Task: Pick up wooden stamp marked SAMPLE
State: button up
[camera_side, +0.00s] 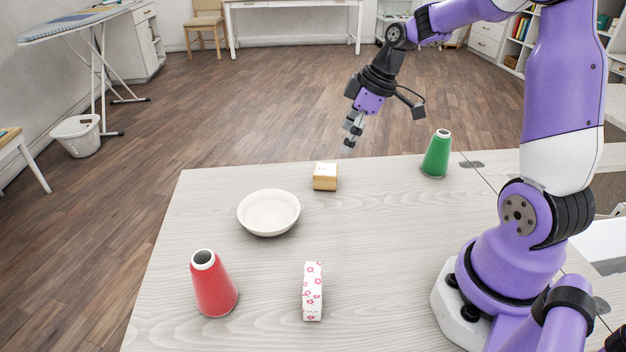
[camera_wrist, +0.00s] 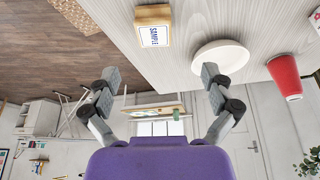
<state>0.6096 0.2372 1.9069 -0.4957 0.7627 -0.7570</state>
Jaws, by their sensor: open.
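The wooden stamp (camera_side: 325,177) is a small tan block standing near the far edge of the table. In the wrist view the stamp (camera_wrist: 153,27) shows a white face with the word SAMPLE in dark blue. My gripper (camera_side: 347,146) is above the table's far edge, up and to the right of the stamp in the side view, apart from it. In the wrist view my gripper (camera_wrist: 160,75) shows its two fingers spread wide with nothing between them. The stamp lies beyond the fingertips, at the top of that view.
A white bowl (camera_side: 268,226) stands left of and nearer than the stamp. A red thread cone (camera_side: 213,285) and a flowered box (camera_side: 312,291) are nearer. A green cone (camera_side: 437,155) stands at the far right. The pale table (camera_side: 390,240) is clear around the stamp's right side.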

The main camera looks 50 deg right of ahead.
aim_at(327, 169)
jog(key=x, duration=0.5)
jog(key=shift+w+d+f, duration=0.1)
jog(key=shift+d+f, duration=0.05)
jog(key=shift+f, duration=0.15)
jog(key=x, duration=0.5)
jog(key=shift+w+d, duration=0.15)
jog(key=shift+w, duration=0.15)
jog(key=c, duration=1.2)
